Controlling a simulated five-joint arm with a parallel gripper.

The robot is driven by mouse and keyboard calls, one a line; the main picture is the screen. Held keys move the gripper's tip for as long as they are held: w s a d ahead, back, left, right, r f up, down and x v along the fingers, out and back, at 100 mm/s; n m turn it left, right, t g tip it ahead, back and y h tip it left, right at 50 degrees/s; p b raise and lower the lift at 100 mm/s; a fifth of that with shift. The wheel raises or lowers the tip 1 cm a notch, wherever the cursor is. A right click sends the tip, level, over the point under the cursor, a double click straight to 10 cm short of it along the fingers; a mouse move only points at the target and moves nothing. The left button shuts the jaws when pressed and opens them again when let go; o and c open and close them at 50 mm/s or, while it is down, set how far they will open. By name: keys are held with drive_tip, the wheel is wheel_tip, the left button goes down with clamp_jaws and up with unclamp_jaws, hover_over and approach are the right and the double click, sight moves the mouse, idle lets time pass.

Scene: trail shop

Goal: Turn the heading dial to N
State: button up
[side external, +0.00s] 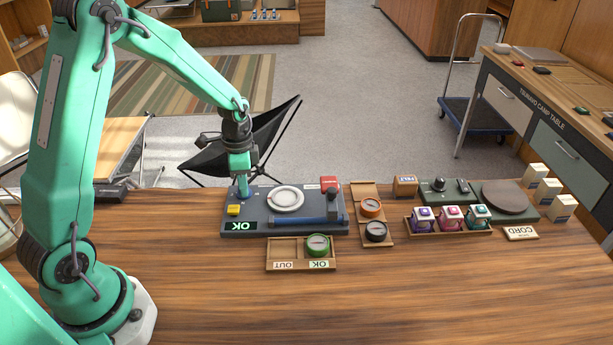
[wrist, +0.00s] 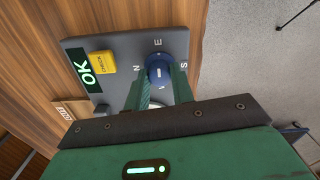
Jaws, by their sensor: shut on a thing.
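The blue heading dial (wrist: 160,66) is on the grey test unit (side external: 262,213). In the wrist view the letters N, E and S show around it, with N on the left, E at the top and S on the right. A pale mark shows on the dial's face, but I cannot tell which letter it points to. My gripper (wrist: 162,90) has its two fingers on the dial's sides and is shut on it. In the side view my gripper (side external: 241,184) points down at the unit's back left corner and mostly hides the dial.
The unit carries a yellow CHECK button (side external: 233,210), a lit OK display (side external: 255,226), a white ring (side external: 285,199) and a red block (side external: 329,183). A wooden tray (side external: 286,253) in front holds a green compass (side external: 317,245) in its OK side.

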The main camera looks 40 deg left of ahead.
drive_tip(key=shift+n, duration=0.5)
drive_tip(key=n, duration=0.3)
drive_tip(key=shift+n, duration=0.4)
drive_tip(key=n, duration=0.4)
drive_tip(key=shift+a+r+n, duration=0.1)
drive_tip(key=shift+n, duration=0.2)
drive_tip(key=n, duration=0.8)
drive_tip(key=shift+a, duration=0.1)
drive_tip(key=shift+n, duration=0.3)
drive_tip(key=o, duration=1)
